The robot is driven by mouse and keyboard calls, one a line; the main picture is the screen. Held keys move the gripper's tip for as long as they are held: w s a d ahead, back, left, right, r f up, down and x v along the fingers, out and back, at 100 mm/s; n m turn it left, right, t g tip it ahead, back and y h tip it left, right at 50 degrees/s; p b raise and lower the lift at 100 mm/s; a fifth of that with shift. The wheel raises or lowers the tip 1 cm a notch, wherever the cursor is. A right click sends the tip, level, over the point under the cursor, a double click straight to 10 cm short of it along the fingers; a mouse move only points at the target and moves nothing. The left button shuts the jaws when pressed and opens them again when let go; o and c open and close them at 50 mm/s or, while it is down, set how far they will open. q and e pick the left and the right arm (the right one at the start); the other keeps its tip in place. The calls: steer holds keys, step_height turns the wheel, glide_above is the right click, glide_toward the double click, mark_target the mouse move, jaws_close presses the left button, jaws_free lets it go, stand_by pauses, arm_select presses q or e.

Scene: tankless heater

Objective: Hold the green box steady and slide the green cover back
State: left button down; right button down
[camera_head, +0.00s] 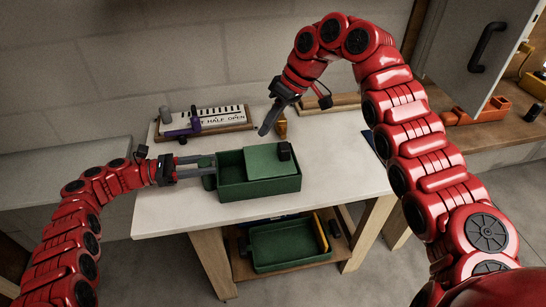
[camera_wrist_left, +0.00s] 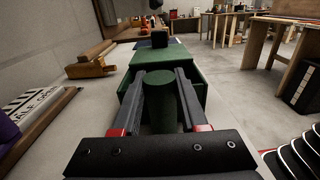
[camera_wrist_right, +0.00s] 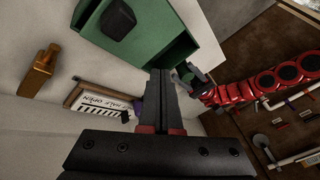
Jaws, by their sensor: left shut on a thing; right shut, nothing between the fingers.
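The green box (camera_head: 262,188) stands on the white table, with its left part open. The green cover (camera_head: 266,160) lies over the right part of the box and has a black knob (camera_head: 284,151) at its right end. My left gripper (camera_head: 209,168) is shut on the green handle (camera_wrist_left: 162,100) at the box's left end. My right gripper (camera_head: 264,132) is shut and empty, above and behind the box, apart from the cover. In the right wrist view the cover (camera_wrist_right: 150,22) and the knob (camera_wrist_right: 118,18) show beyond the fingers.
A sign board (camera_head: 217,118) with a purple clamp (camera_head: 182,128) lies at the table's back left. A small orange-brown piece (camera_head: 281,125) and a wooden board (camera_head: 330,104) are at the back. A green bin (camera_head: 288,245) sits on the lower shelf.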

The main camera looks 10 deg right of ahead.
mark_target(261, 160)
step_height(261, 160, down, 8)
steer(key=shift+f, duration=0.15)
stand_by(0.3)
steer(key=shift+d+f, duration=0.1)
steer(key=shift+d, duration=0.05)
stand_by(1.9)
steer(key=shift+d, duration=0.5)
steer(key=shift+a, duration=0.55)
steer(key=shift+a+r, duration=0.15)
steer(key=shift+r, duration=0.1)
step_height(261, 160, up, 7)
steer(key=shift+f, duration=0.15)
